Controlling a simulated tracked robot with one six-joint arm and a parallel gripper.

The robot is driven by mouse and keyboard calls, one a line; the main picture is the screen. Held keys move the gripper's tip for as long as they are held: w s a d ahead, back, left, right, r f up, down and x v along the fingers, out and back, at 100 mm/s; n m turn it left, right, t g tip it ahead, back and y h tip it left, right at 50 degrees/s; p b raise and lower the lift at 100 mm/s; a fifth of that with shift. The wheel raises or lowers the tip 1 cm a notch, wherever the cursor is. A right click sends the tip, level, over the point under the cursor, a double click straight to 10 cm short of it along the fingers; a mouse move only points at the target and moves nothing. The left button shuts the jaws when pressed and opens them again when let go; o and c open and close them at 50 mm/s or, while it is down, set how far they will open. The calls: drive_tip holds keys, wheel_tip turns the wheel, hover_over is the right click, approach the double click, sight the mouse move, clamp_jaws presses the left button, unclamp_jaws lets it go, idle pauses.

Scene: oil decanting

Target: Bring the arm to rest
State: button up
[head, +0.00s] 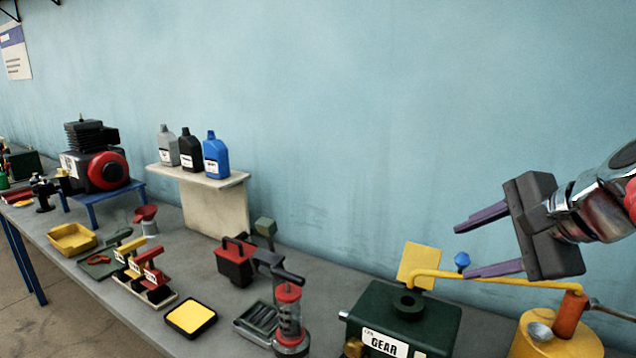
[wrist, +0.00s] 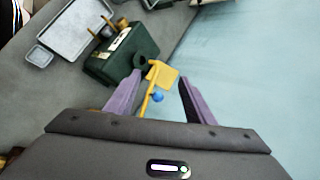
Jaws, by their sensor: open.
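My gripper (head: 489,243) is at the right of the head view, raised above the bench near the blue wall. Its two purple fingers are spread apart with nothing between them, and they point left. In the wrist view my gripper (wrist: 153,92) also shows open. Beyond and partly between the fingers are a yellow pipe (wrist: 148,103), a blue knob (wrist: 157,97) and a yellow plate (wrist: 163,75), apart from the fingers as far as I can tell. The dark green box labelled GEAR (head: 400,318) stands below and left of my gripper in the head view.
A yellow canister (head: 555,340) stands under my arm. The grey bench (head: 190,245) holds a red-and-black can (head: 236,262), a lantern-like device (head: 290,318), a yellow tray (head: 72,239) and a red-black motor (head: 100,165). Several bottles stand on a raised shelf (head: 205,178).

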drive_tip(key=s+a+f+n+g+h, duration=0.1)
drive_tip(key=s+a+f+n, duration=0.3)
drive_tip(key=s+f+n, duration=0.3)
drive_tip(key=s+a+f+n+g+h, duration=0.2)
drive_tip(key=s+a+f+n, duration=0.2)
drive_tip(key=f+n, duration=0.5)
drive_tip(key=shift+s+a+f+h, duration=0.25)
drive_tip(key=shift+s+f, duration=1.1)
drive_tip(key=shift+f, duration=0.75)
drive_tip(key=shift+d, duration=0.1)
drive_tip(key=shift+c, duration=0.2)
